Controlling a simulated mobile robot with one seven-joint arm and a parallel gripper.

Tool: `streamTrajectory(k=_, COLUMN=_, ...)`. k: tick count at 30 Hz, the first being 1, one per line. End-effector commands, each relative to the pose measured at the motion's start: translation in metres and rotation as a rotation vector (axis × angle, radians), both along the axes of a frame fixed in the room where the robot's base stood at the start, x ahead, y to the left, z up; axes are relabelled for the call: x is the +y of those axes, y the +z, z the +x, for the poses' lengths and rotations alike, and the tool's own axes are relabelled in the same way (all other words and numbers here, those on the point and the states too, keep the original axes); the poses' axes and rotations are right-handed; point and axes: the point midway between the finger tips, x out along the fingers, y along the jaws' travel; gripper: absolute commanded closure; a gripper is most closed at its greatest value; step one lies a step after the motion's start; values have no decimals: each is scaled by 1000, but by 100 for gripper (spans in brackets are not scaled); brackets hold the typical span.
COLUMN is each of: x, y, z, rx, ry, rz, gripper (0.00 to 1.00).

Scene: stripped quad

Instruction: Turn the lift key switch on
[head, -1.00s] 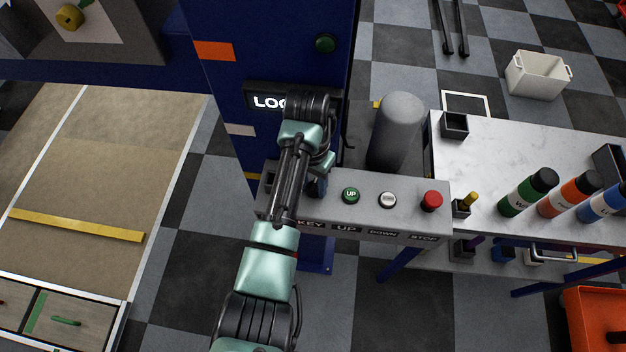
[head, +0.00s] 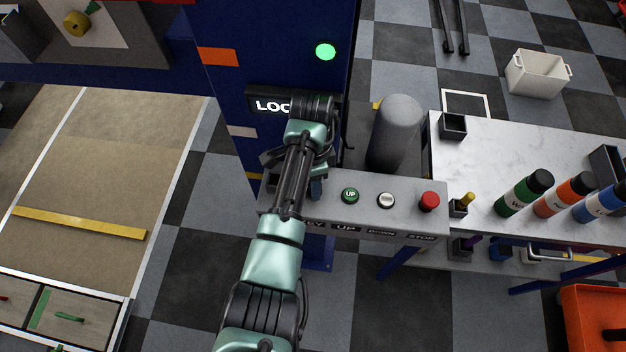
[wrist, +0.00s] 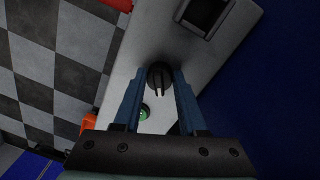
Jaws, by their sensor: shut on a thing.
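The control box (head: 410,211) on the blue post carries a KEY label, a green UP button (head: 350,195), a white DOWN button (head: 386,200) and a red STOP button (head: 429,201). The dark round key switch (wrist: 159,74) shows in the wrist view between my fingers. My gripper (wrist: 161,80) is shut on it, one blue finger on each side. In the head view my arm and wrist hide the key switch. A round lamp (head: 325,51) on the post glows bright green.
A grey cylinder (head: 396,130) stands just behind the control box. A white-topped bench (head: 510,150) with several bottles is at the right. A dark sign (head: 268,104) with lettering is on the post behind my wrist, partly hidden.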

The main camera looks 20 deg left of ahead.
Motion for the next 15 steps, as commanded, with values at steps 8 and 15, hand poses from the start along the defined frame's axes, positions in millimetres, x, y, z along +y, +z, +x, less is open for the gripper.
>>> streamTrajectory(k=8, x=-1, y=1, z=1, rx=-3, ry=-67, rz=-2, gripper=100)
streamTrajectory(k=15, x=-1, y=0, z=1, rx=-2, ry=-77, rz=-1, gripper=100)
